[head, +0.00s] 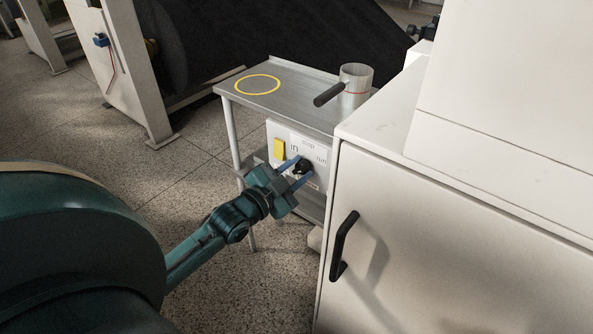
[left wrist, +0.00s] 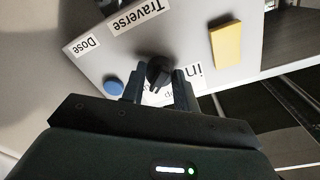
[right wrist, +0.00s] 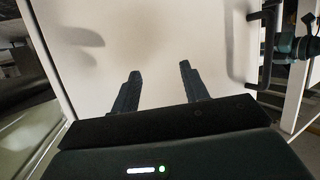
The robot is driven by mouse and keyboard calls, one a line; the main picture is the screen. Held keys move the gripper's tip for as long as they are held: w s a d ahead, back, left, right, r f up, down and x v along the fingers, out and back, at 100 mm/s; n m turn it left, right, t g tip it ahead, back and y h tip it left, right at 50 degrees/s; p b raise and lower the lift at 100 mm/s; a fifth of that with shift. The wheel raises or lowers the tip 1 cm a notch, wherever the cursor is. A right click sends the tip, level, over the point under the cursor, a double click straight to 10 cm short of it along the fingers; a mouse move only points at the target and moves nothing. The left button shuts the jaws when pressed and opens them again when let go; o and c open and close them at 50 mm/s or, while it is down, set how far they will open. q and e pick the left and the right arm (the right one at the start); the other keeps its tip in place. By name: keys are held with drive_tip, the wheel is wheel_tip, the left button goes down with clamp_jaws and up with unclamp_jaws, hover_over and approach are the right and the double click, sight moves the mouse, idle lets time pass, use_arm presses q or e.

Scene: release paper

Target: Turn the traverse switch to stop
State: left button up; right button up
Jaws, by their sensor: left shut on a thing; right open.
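The traverse switch is a black rotary knob (head: 303,167) on a white panel (head: 271,128) at the front of a metal stand. The panel shows "in", a faint "stop" at the top and "run" at the right. My left gripper (head: 298,168) is shut on the knob, with one finger on either side. In the left wrist view the knob (left wrist: 158,70) sits between the fingertips below the "Traverse" label (left wrist: 140,15); the "stop" lettering is partly hidden. My right gripper (right wrist: 161,80) is open and empty, facing a plain white cabinet door.
A yellow block (head: 279,149) is beside the switch, and a blue button (left wrist: 113,87) is near it. A cup (head: 356,79) with a dark handle stands on the stand top (head: 300,101). The white cabinet (head: 450,215) with a black handle (head: 343,246) closes off the right.

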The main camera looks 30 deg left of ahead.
drive_tip(key=shift+r, duration=0.15)
use_arm(q)
drive_tip(key=shift+r+n+p, duration=0.1)
drive_tip(key=shift+n+p, duration=0.5)
drive_tip(key=shift+p, duration=0.2)
drive_tip(key=shift+n+p, duration=0.35)
drive_tip(key=shift+n, duration=0.05)
drive_tip(key=shift+n+p, duration=0.65)
drive_tip(key=shift+n, duration=0.15)
drive_tip(key=n+p, duration=0.1)
drive_tip(key=n, duration=0.1)
drive_tip(key=shift+n+p, duration=0.75)
drive_tip(key=shift+n, duration=0.65)
drive_tip(key=shift+n+t, duration=0.3)
drive_tip(key=shift+n, duration=0.2)
drive_tip(key=shift+n+p, duration=0.3)
drive_tip(key=shift+n, duration=0.1)
use_arm(e)
wheel_tip(320, 180, up, 6)
drive_tip(key=s+d+m, duration=0.1)
drive_tip(key=d+m, duration=0.1)
drive_tip(key=shift+r+t+h, duration=0.15)
drive_tip(key=shift+t+h, duration=0.25)
